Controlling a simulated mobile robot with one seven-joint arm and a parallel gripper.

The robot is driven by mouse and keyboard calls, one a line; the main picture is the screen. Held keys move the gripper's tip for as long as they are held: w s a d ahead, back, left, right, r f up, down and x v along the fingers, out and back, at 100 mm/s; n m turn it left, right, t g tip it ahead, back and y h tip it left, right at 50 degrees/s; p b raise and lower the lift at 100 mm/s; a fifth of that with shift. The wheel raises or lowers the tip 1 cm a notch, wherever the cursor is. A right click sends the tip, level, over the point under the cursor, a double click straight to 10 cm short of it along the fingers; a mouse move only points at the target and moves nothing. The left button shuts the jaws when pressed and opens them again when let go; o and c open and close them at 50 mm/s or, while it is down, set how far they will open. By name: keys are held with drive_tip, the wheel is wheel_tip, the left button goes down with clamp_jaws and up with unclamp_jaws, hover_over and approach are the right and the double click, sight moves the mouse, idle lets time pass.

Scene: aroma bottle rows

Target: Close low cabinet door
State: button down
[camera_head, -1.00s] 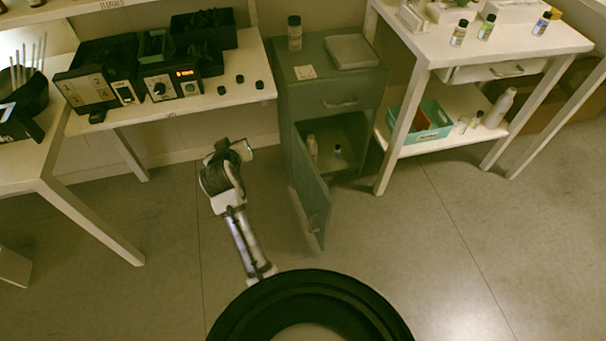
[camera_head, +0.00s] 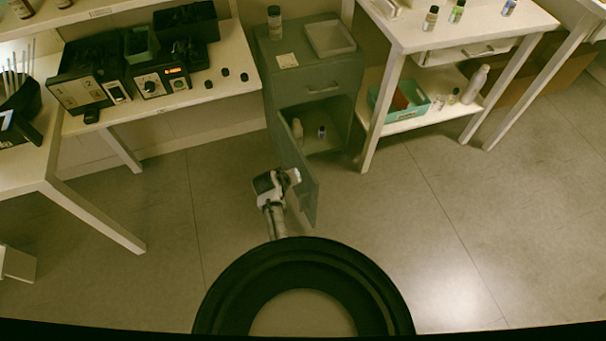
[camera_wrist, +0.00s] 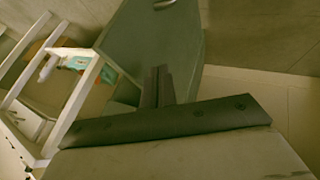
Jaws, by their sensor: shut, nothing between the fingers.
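The low cabinet (camera_head: 322,92) is grey-green, with a drawer above an open lower compartment. Its door (camera_head: 303,190) stands swung out towards me. My gripper (camera_head: 294,176) is at the left side of the door, low over the floor, and overlaps the door's edge in the head view. In the wrist view my shut fingers (camera_wrist: 157,86) point at a large green panel (camera_wrist: 150,38), which looks like the door, with a handle (camera_wrist: 164,4) at the top. Whether the fingers touch it I cannot tell. Nothing is held.
Inside the compartment stand a pale bottle (camera_head: 297,130) and a small dark one (camera_head: 321,132). A white table with a lower shelf (camera_head: 400,113) stands close on the right, a white bench (camera_head: 222,80) on the left. The floor (camera_head: 420,220) in front is clear.

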drive_tip(key=d, duration=0.1)
drive_tip(key=w+d, duration=0.1)
drive_tip(key=w+d+p, duration=0.1)
drive_tip(key=d, duration=0.1)
drive_tip(key=shift+f, duration=0.25)
